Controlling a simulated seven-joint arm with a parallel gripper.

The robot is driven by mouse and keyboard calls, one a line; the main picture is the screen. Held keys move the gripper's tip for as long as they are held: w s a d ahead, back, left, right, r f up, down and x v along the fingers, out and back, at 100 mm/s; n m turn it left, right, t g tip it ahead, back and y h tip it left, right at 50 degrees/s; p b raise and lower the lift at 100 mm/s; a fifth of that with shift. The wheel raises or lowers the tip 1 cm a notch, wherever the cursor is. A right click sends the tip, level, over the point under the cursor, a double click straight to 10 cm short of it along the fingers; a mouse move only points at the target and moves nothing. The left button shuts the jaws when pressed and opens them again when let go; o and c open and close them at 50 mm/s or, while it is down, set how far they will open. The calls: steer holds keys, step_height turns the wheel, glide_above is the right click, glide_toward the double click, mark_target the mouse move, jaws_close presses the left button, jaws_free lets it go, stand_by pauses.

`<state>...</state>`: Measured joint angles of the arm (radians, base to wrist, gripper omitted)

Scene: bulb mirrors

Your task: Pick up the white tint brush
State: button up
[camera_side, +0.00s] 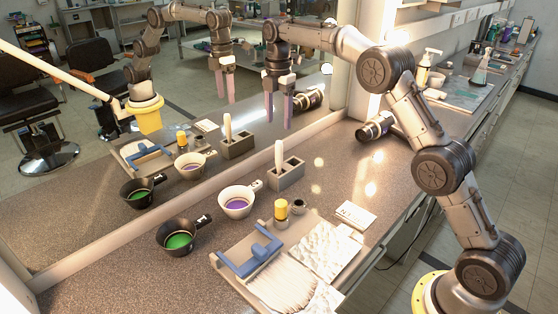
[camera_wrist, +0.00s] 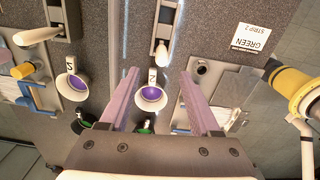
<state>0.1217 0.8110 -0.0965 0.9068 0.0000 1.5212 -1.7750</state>
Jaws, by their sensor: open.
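The white tint brush (camera_side: 278,158) stands upright in one cell of the grey block holder (camera_side: 290,178), in front of the mirror. In the wrist view the brush (camera_wrist: 161,54) shows near-end-on, just beyond the fingertips and roughly between their lines; the holder (camera_wrist: 170,14) is above it. My gripper (camera_side: 279,122) has two mauve fingers pointing down, apart and empty, above the brush top with a gap. In the wrist view my gripper (camera_wrist: 159,73) is open, with nothing between the fingers. The brush's lower end is hidden in the holder.
The mirror (camera_side: 110,200) repeats everything. A tray (camera_side: 222,262) and label card (camera_side: 356,215) lie in front.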

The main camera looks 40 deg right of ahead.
glide_above(279, 173)
steer(key=f, duration=1.2)
steer(key=shift+w+d, duration=0.25)
jaws_close()
